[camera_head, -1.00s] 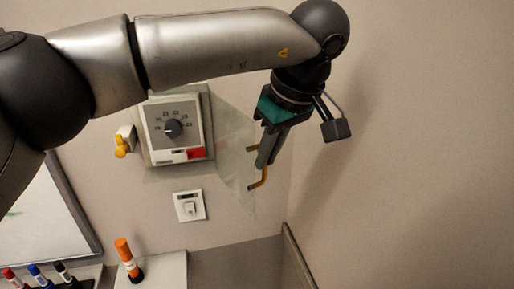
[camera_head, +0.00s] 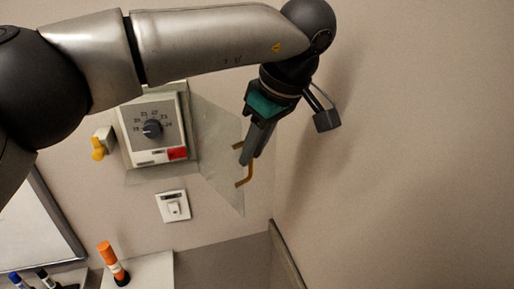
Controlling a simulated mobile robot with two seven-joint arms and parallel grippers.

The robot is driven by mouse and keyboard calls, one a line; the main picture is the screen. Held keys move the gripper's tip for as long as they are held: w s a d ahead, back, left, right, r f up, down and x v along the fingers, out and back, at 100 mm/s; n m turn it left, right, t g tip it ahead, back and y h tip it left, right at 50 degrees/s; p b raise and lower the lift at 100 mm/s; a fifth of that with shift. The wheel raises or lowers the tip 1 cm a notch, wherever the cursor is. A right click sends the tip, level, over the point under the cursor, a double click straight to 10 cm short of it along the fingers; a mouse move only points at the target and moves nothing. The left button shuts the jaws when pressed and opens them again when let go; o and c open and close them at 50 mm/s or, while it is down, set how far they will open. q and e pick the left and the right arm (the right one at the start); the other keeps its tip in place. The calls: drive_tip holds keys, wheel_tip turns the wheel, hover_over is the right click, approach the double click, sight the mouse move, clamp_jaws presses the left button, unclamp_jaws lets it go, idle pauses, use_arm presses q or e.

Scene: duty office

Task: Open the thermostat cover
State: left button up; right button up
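The thermostat (camera_head: 169,114) is a pale wall box with a grey face, a dark dial (camera_head: 152,129) and a red patch. Its clear cover (camera_head: 213,160) stands swung out from the box's right side, leaving the dial uncovered. A brass-coloured handle (camera_head: 248,178) sits at the cover's outer edge. My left gripper (camera_head: 250,156) points down at the handle, its fingers close together around the upright bar, partly hiding it. My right gripper is not in view.
A yellow-knobbed fitting (camera_head: 98,148) is left of the thermostat, and a wall switch (camera_head: 173,206) is below it. A whiteboard (camera_head: 35,230) is at lower left. The right wall is bare.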

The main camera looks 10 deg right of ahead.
use_arm(q)
drive_tip(key=shift+o, duration=1)
drive_tip(key=shift+w+a+r, duration=0.15)
drive_tip(key=shift+w+a, duration=0.15)
drive_tip(key=shift+r, duration=0.1)
drive_tip(key=shift+d+r, duration=0.1)
drive_tip(key=shift+r, duration=0.25)
drive_tip(key=s+v, duration=0.1)
drive_tip(key=v, duration=1.3)
drive_tip(key=shift+d, duration=0.35)
